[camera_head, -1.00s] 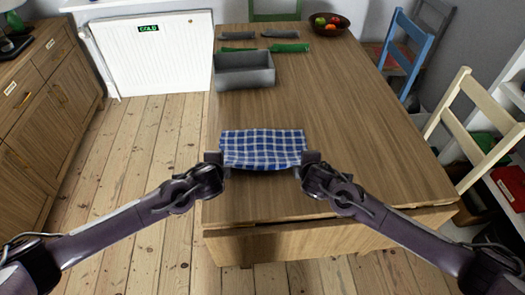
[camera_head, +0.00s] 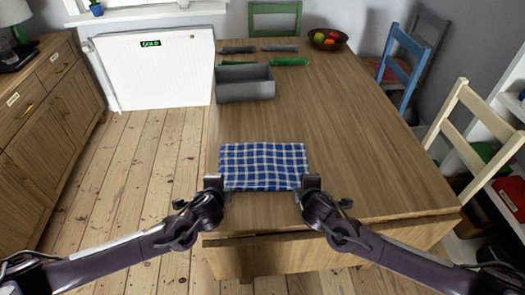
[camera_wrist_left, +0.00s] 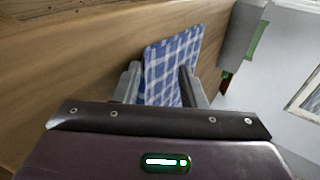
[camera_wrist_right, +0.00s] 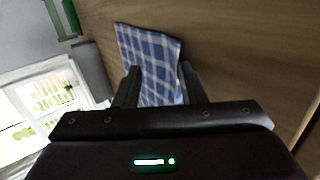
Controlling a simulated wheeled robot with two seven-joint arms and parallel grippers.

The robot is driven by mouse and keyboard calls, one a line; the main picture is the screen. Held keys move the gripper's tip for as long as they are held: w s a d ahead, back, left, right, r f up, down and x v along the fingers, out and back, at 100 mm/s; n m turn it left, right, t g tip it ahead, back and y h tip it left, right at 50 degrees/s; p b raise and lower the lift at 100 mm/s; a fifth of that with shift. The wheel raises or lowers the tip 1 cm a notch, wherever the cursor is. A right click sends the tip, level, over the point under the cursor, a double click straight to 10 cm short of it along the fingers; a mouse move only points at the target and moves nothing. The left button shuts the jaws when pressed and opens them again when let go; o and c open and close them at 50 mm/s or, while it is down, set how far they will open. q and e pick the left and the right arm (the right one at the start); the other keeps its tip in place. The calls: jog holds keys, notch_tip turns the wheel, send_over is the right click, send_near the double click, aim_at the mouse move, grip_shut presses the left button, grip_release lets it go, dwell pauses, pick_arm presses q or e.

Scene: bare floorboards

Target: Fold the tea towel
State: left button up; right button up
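The blue-and-white checked tea towel (camera_head: 263,165) lies as a wide rectangle on the wooden table, near its front end. Its surface looks fairly flat; the layers cannot be told apart. My left gripper (camera_head: 213,181) is at its near left corner, and my right gripper (camera_head: 312,181) is at its near right corner. In the left wrist view, the towel (camera_wrist_left: 172,65) shows between and beyond the spread fingers. In the right wrist view, the towel (camera_wrist_right: 152,60) also shows between spread fingers. Both grippers look open; contact with the cloth is unclear.
A grey open box (camera_head: 245,84) stands farther back on the table (camera_head: 350,140). Behind it lie grey and green items, with a fruit bowl (camera_head: 328,40) at the back right. Chairs line the right side. The tabletop around the towel is clear.

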pick_arm(q)
jog(key=shift+r, duration=0.1)
pick_arm(e)
jog(key=shift+r, duration=0.1)
pick_arm(q)
jog(key=shift+s+r, duration=0.15)
jog(key=shift+r, duration=0.2)
pick_arm(e)
jog(key=shift+s+r, duration=0.15)
jog(key=shift+r, duration=0.2)
pick_arm(q)
jog(key=s+r, duration=0.5)
jog(key=r, duration=0.3)
jog(key=shift+s, duration=0.35)
pick_arm(e)
jog(key=s+r, duration=0.5)
jog(key=r, duration=0.3)
jog(key=shift+s, duration=0.35)
